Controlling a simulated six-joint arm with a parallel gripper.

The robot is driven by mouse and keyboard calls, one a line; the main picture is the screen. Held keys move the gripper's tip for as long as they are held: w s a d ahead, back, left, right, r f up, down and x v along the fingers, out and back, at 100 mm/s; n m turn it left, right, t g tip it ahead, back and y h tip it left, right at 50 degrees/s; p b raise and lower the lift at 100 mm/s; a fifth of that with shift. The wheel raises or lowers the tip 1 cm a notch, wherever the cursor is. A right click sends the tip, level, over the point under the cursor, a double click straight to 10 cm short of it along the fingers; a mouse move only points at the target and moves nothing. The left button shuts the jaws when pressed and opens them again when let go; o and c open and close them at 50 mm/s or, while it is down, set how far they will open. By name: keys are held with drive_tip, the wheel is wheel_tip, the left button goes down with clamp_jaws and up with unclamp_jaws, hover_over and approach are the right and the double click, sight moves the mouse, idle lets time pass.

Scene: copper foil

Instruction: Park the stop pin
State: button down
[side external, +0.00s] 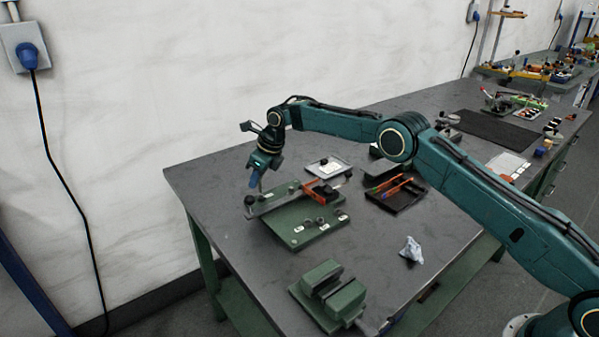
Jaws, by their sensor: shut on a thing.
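My gripper (256,182) points down over the back left corner of the green fixture plate (291,243). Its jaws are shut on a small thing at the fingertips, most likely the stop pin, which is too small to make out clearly. I cannot tell whether this thing touches the plate. A grey bar (283,199) lies along the back of the plate, with a dark round knob (250,200) at its left end and an orange piece (320,192) at its right. Several small round parts and white labels sit along the plate's front.
A green vise (328,295) stands in front of the plate. A black tray (396,195) with orange and red-handled tools is to the right, near a crumpled cloth (411,249). A white-topped item (328,167) lies behind. The table's left front is clear.

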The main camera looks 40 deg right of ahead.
sight(259, 196)
drive_tip(key=shift+f, duration=1.95)
idle(3.2)
drive_tip(key=c, duration=1.6)
unclamp_jaws()
drive_tip(key=shift+c, duration=0.2)
drive_tip(key=shift+r, duration=0.45)
drive_tip(key=shift+r, duration=0.35)
drive_tip(key=shift+r, duration=0.75)
drive_tip(key=o, duration=0.6)
drive_tip(key=shift+c, duration=0.2)
